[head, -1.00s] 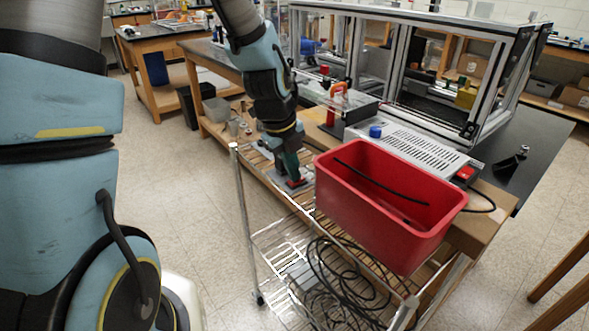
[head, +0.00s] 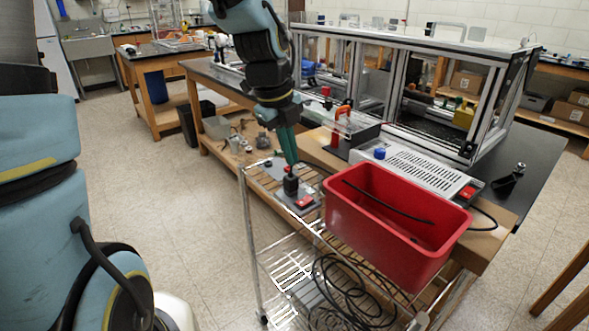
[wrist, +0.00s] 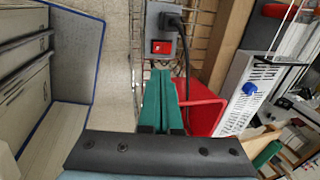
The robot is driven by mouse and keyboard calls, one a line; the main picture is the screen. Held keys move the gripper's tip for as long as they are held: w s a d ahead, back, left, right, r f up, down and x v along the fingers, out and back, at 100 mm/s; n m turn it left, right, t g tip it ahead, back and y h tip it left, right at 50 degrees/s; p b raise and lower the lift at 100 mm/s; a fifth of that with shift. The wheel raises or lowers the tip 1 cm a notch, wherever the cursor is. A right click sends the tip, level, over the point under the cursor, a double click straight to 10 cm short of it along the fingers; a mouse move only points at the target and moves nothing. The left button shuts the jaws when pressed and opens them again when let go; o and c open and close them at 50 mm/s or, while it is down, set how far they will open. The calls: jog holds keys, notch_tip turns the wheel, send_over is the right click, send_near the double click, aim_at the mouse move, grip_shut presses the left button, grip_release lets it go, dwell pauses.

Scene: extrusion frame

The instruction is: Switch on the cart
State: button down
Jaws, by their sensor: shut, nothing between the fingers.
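The wire cart (head: 247,215) stands in front of the wooden bench. A grey box on its top shelf (head: 272,177) carries a red rocker switch (head: 305,203) and a black plug (head: 290,183). In the wrist view the grey box (wrist: 153,24), red switch (wrist: 161,46) and plug (wrist: 172,21) show just past my fingertips. My gripper (head: 291,163) is shut and empty, its green fingers pointing down above the box. Its tips (wrist: 160,72) are beside the switch in the picture. I cannot tell whether the switch is on.
A red bin (head: 385,225) sits right of the box. Black cable (head: 345,290) lies coiled on the lower shelf. A grey vented unit (head: 425,172) with another red switch (head: 467,191) is behind the bin. An extrusion frame (head: 470,145) stands on the bench. Floor at left is clear.

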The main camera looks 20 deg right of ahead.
jog(key=shift+v, duration=0.85)
jog(key=n+b, duration=0.1)
jog(key=n, duration=0.5)
jog(key=d+n+b, duration=0.1)
jog(key=n+b, duration=0.1)
jog(key=n, duration=0.4)
jog(key=n+b, duration=0.1)
jog(key=n, duration=0.5)
jog(key=shift+w+d, duration=0.15)
jog(key=p, duration=0.2)
send_near(309, 197)
jog(key=x, duration=0.5)
jog(key=shift+f, duration=0.1)
jog(key=shift+x, duration=0.85)
